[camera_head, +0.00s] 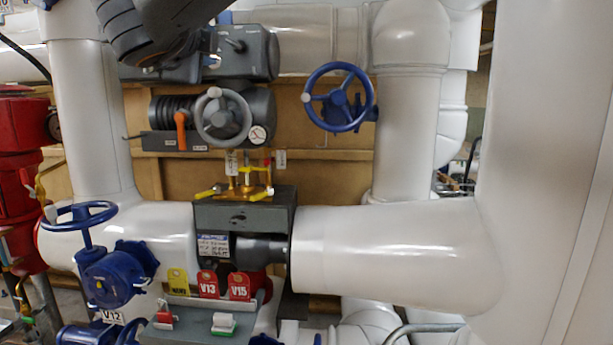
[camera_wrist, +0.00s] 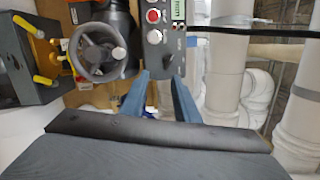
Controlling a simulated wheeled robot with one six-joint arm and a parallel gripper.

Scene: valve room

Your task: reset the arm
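My gripper shows in the wrist view (camera_wrist: 160,78) as two blue fingers standing apart, with nothing held between them. It is open. A grey panel (camera_wrist: 155,38) with red and white buttons and a green display lies beyond the fingertips. A grey handwheel (camera_wrist: 98,52) is left of the fingers, apart from them. In the head view my dark arm crosses the top left, and the gripper cannot be clearly made out there.
In the head view a grey handwheel (camera_head: 222,117) and a blue handwheel (camera_head: 339,97) stand before brown boards. A large white pipe (camera_head: 400,252) runs across the right. Another blue handwheel (camera_head: 80,214) is at lower left. Tags V13 (camera_head: 208,284) and V15 (camera_head: 240,287) stand low in the middle.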

